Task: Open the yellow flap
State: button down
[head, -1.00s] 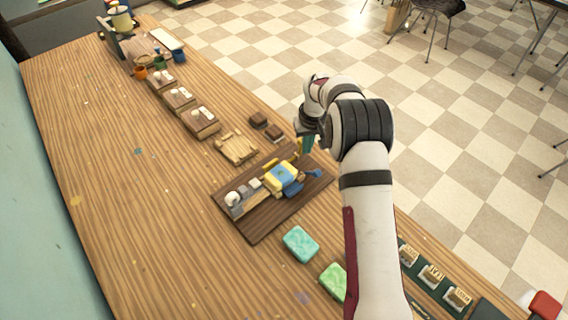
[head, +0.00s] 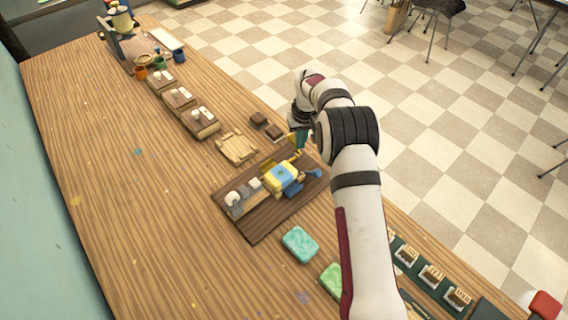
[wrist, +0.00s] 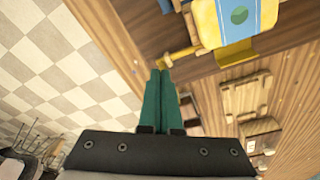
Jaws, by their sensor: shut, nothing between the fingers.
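A yellow box with a blue band (head: 279,177) sits on a dark wooden board. In the wrist view the box (wrist: 205,22) shows a green dot on its blue band. A flat yellow piece (wrist: 236,53), which looks like the flap, lies along the box's edge. A small yellow bar (wrist: 181,55) sticks out beside the box. My gripper (wrist: 160,72) has its green fingers together and empty, with the tips close to the bar's end. I cannot tell whether they touch. In the head view my gripper (head: 299,147) is at the board's far right edge.
The dark board (head: 258,223) also carries small white and grey blocks. A light wooden tray (head: 237,147) and brown blocks (head: 273,131) stand behind it. Teal soap (head: 299,244) and green soap (head: 333,281) lie in front. The left side of the table is clear.

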notch_tip(320, 180, up, 7)
jog(key=shift+s+d, duration=0.3)
dwell(0.5)
jog(key=s+d+r+m, duration=0.2)
jog(key=s+r, duration=0.4)
jog(key=s, duration=0.3)
jog(key=s+d+r+m, duration=0.2)
jog(key=s+r, duration=0.4)
jog(key=s, duration=0.2)
jog(key=s+f+m+g+y, duration=0.1)
jog(key=s+m, duration=0.3)
jog(key=s, duration=2.1)
jog(key=shift+s+d+f+m+g, duration=0.3)
jog(key=shift+d+f+g, duration=0.05)
jog(key=shift+f+g, duration=0.15)
